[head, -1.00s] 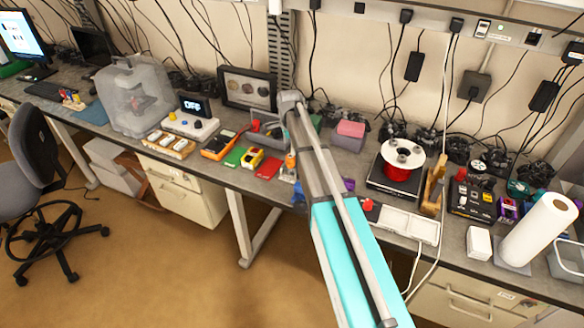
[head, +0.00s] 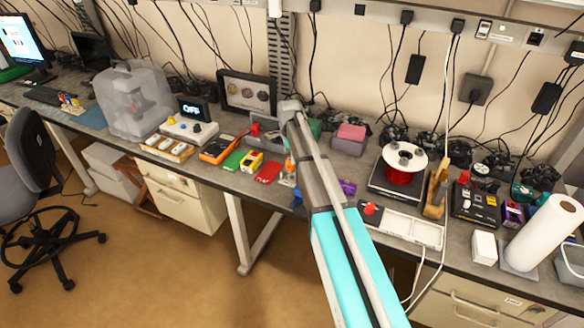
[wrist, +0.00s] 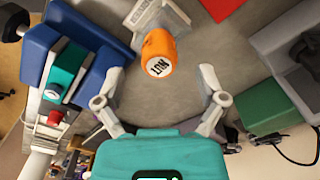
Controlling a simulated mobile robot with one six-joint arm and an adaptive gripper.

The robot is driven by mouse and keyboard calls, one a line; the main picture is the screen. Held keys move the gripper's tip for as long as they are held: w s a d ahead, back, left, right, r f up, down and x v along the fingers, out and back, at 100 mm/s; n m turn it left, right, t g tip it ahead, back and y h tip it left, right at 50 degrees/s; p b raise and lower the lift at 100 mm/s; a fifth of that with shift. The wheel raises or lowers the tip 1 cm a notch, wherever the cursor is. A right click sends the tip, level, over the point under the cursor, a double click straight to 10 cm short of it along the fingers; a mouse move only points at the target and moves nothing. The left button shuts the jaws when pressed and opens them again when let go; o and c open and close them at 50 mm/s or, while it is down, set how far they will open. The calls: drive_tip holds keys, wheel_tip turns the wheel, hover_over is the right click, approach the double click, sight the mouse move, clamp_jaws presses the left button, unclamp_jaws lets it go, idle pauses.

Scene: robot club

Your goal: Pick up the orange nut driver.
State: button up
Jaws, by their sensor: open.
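The orange nut driver (wrist: 158,48) shows in the wrist view as an orange handle with a white end marked "NUT". A grey-white labelled piece (wrist: 150,18) is beside its far end; I cannot tell whether they touch. My gripper (wrist: 160,102) is open and empty, its two fingers spread to either side below the handle in the picture, apart from it. In the head view, a small orange part of the nut driver (head: 289,164) shows just left of my arm. My arm hides my gripper there.
In the wrist view, a blue holder (wrist: 75,65) with a teal item stands left, near the left finger. A green block (wrist: 265,106) and a grey bin (wrist: 290,65) lie right. A red flat piece (wrist: 220,8) is at the top. Bare grey bench lies between.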

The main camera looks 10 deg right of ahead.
sight(291, 166)
drive_tip(key=shift+d+f+b, duration=0.1)
drive_tip(key=shift+f+b, duration=2.25)
drive_tip(key=shift+f, duration=0.15)
clamp_jaws()
drive_tip(key=shift+r, duration=0.15)
wheel_tip(291, 166, up, 2)
drive_tip(key=p, duration=0.2)
drive_tip(key=shift+r+p, duration=0.25)
drive_tip(key=shift+p, duration=0.15)
drive_tip(key=s+r+p, duration=1)
drive_tip(key=s, duration=0.4)
drive_tip(key=shift+a+r, duration=0.15)
drive_tip(key=shift+a, duration=0.15)
